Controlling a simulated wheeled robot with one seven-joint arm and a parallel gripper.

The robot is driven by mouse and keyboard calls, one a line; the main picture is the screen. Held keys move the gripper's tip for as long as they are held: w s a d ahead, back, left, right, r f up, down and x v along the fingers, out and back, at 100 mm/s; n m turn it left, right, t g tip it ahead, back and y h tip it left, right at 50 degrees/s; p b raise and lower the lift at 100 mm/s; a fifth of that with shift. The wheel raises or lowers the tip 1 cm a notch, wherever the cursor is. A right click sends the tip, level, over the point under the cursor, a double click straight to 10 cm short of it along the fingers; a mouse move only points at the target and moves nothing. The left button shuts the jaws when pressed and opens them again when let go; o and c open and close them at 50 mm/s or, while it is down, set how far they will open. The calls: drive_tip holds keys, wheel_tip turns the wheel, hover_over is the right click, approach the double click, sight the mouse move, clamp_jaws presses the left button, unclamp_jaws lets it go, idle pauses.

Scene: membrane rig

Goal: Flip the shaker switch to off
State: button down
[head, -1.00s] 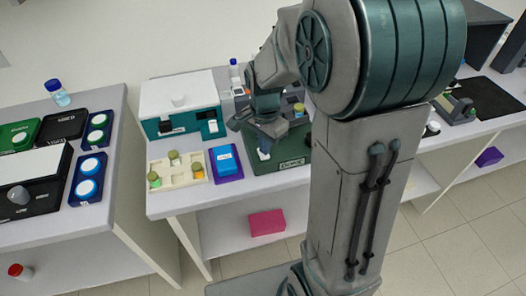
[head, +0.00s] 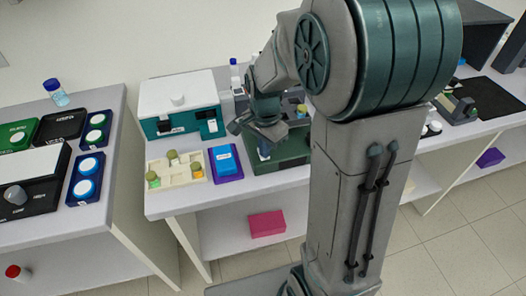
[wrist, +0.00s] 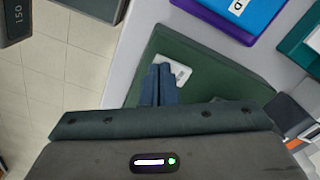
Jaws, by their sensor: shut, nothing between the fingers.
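The shaker is a dark green box (head: 292,157) on the middle bench in the head view, partly hidden behind my arm. It also shows in the wrist view as a green surface (wrist: 215,85). A small white plate (wrist: 182,74), which looks like the switch plate, lies on it just right of my fingertips. My gripper (wrist: 160,70) is shut and empty, its blue fingers reaching over the green surface beside the plate and partly covering it. In the head view my gripper (head: 264,153) is low at the shaker's left part. The switch lever and its position cannot be made out.
A blue box on a purple mat (head: 225,161) and a cream tray of vials (head: 165,185) stand left of the shaker. A white and teal unit (head: 180,105) stands behind them. A pink box (head: 267,224) lies on the shelf below.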

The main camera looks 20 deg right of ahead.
drive_tip(key=shift+r+p, duration=2.7)
drive_tip(key=shift+r, duration=0.8)
drive_tip(key=shift+f, duration=0.1)
drive_tip(key=s+r+n+t, duration=0.3)
drive_tip(key=s+r+n, duration=0.5)
drive_tip(key=s+n, duration=0.4)
drive_tip(key=shift+s+r+t, duration=0.3)
drive_tip(key=shift+s+r, duration=0.1)
drive_tip(key=shift+s, duration=0.75)
